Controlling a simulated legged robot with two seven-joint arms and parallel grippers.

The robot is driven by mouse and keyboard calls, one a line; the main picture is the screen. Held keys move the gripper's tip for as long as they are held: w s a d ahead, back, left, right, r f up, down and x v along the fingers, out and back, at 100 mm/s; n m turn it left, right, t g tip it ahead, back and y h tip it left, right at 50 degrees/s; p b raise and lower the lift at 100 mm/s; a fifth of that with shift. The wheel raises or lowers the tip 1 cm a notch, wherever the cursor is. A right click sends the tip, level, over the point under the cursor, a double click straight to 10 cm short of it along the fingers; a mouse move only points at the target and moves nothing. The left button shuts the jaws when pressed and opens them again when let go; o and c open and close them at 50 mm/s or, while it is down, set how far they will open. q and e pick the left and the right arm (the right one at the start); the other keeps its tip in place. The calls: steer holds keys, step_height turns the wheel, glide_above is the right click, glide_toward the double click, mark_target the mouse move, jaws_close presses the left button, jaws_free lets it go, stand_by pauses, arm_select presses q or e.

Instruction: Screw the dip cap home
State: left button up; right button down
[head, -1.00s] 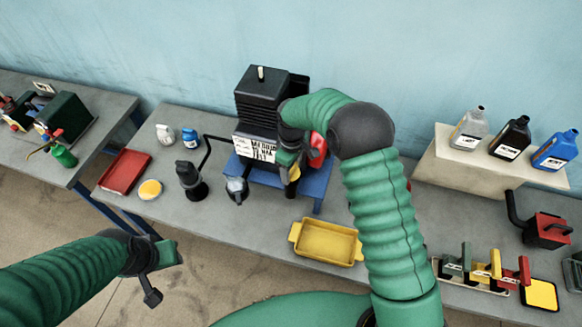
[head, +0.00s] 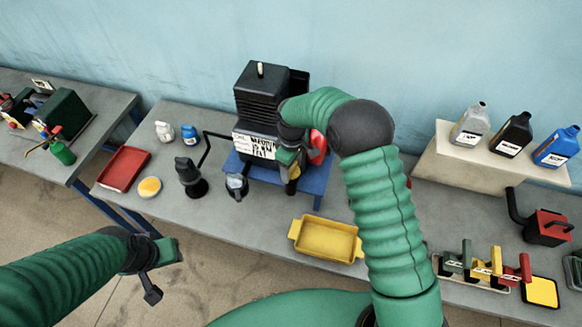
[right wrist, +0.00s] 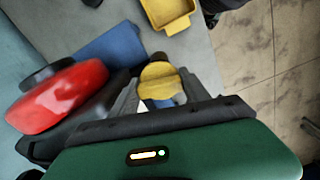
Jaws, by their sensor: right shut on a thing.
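The yellow dip cap (right wrist: 160,82) shows in the right wrist view, between the two dark fingers of my right gripper (right wrist: 158,92). The gripper is shut on it. In the head view my right gripper (head: 291,172) is at the front of the black machine (head: 262,103) on the blue stand (head: 314,184), and only a little yellow shows there. The cap's seat and thread are hidden, so I cannot tell how deep it sits. My left gripper (head: 163,270) is open and empty, in front of the bench.
A red rounded part (head: 318,147) is close beside the right gripper. A yellow tray (head: 328,240) lies in front of the stand. Bottles (head: 511,136) stand on a shelf at right.

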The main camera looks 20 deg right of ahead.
steer(key=shift+f+b, duration=0.45)
steer(key=shift+f, duration=0.25)
steer(key=shift+c, duration=2.3)
jaws_free()
steer(key=shift+r, duration=0.1)
steer(key=shift+r, duration=0.35)
step_height(320, 180, up, 16)
steer(key=b, duration=0.5)
steer(key=shift+w+d, duration=0.1)
